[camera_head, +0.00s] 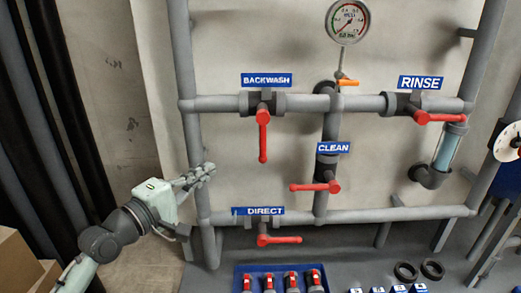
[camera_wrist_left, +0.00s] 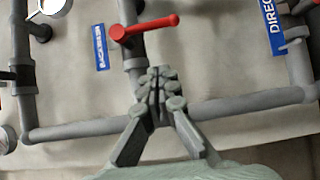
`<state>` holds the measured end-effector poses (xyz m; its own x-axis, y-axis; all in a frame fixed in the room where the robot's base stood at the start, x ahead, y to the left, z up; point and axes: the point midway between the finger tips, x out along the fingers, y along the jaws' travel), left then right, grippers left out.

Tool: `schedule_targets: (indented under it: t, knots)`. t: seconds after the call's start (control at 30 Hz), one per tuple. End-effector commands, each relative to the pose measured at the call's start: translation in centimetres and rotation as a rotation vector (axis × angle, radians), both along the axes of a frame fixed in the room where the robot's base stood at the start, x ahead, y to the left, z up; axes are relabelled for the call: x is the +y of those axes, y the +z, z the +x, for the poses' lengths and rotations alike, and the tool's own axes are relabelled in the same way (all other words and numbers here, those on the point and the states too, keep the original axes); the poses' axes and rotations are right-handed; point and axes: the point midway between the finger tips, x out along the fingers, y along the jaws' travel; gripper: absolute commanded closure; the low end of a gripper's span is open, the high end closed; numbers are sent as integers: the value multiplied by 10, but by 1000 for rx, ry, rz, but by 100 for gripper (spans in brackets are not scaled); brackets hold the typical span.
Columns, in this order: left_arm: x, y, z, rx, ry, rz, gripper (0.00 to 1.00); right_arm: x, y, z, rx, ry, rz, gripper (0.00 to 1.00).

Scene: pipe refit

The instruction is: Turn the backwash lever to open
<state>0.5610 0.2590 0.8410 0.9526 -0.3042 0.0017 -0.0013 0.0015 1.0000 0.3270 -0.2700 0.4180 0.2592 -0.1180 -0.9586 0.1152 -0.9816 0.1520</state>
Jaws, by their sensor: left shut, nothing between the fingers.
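The backwash lever (camera_head: 263,135) is red and hangs straight down from its valve on the upper horizontal pipe, crosswise to that pipe, below the BACKWASH sign (camera_head: 266,80). The lever also shows in the left wrist view (camera_wrist_left: 146,27), beyond the fingertips. My left gripper (camera_head: 208,169) is shut and empty, in front of the left vertical pipe, left of the lever and a little lower. Its closed fingers show in the wrist view (camera_wrist_left: 157,96), apart from the lever. My right gripper is not in view.
Other red levers sit close by: clean (camera_head: 315,187), direct (camera_head: 279,240) and rinse (camera_head: 440,117). A pressure gauge (camera_head: 347,21) is above. A blue tray (camera_head: 240,270) with red-handled valves stands below. The wall between the backwash lever and direct valve is clear.

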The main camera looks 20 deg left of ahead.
Motion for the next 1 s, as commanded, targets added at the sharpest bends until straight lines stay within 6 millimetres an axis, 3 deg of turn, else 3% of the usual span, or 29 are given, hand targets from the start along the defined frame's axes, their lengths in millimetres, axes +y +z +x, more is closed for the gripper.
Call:
schedule_targets:
  t: [0.27, 0.43, 0.9, 1.0]
  knots:
    - [0, 0, 0, 1, 0, 0, 100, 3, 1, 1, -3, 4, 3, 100]
    - [-3, 1, 10, -1, 0, -3, 100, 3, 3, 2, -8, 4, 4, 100]
    - [-32, 1, 100, 0, -1, 0, 100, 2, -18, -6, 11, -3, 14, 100]
    - [-48, 1, 105, 1, -1, -3, 100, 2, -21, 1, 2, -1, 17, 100]
